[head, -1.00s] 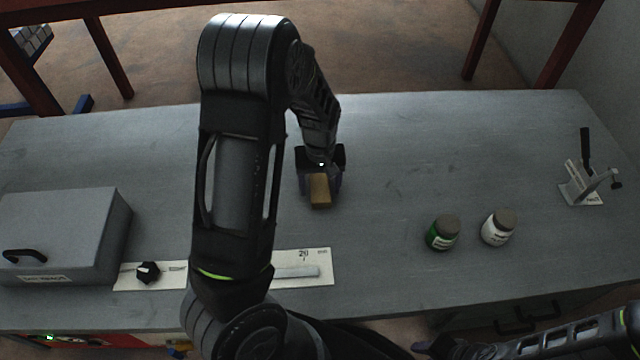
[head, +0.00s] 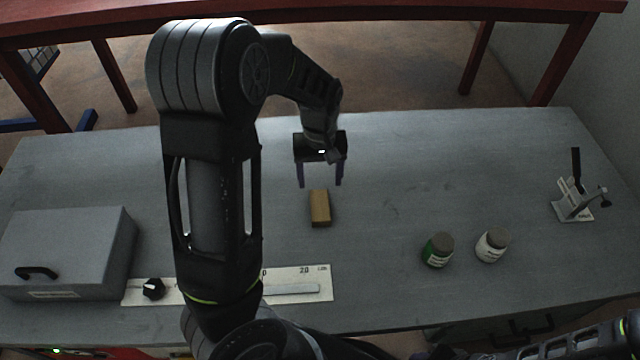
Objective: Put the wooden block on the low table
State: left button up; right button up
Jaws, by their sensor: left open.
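The wooden block (head: 320,208) lies on the grey table (head: 400,170), near the middle. It is a small tan oblong, and nothing holds it. My left gripper (head: 320,184) is open, with its two fingers apart, just beyond the block's far end. It looks raised above the table and clear of the block. Part of my right arm shows at the lower right edge, but its gripper's fingers are not visible. I cannot tell which surface here is the low table.
A grey box (head: 65,250) stands at the left. A white panel with a knob and slider (head: 290,290) lies in front. A green jar (head: 438,250) and a white jar (head: 491,245) stand at the right, with a toggle clamp (head: 575,200) beyond. A red frame (head: 400,25) stands behind.

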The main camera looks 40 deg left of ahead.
pick_arm(q)
jog(key=shift+r, duration=0.55)
jog(key=shift+o, duration=0.4)
jog(key=shift+f, duration=0.1)
